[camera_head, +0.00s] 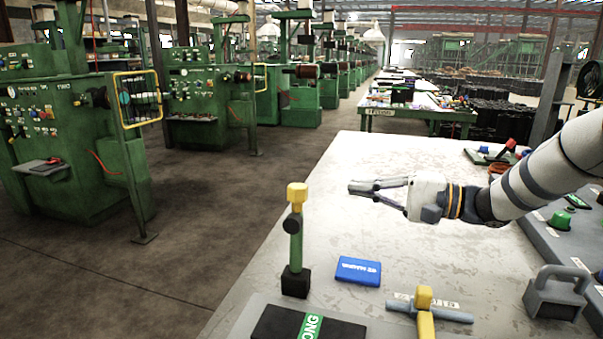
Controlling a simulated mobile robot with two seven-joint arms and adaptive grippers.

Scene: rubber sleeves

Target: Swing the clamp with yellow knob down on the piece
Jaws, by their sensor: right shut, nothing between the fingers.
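The clamp with the yellow knob (297,192) stands upright at the table's left side. Its green arm (296,245) points up from a black base block (295,281), with a dark round part just below the knob. A dark flat block with a green label (310,326) lies in front of the clamp, cut off by the bottom edge. I cannot tell for sure whether it is the piece. My right gripper (358,187) is shut and empty, above the table to the right of the knob and apart from it, fingers pointing left. My left gripper is not in view.
A blue box (358,271) lies right of the clamp. A grey bar with a yellow upright part (424,298) is at the front, and a grey handled block (557,293) stands at right.

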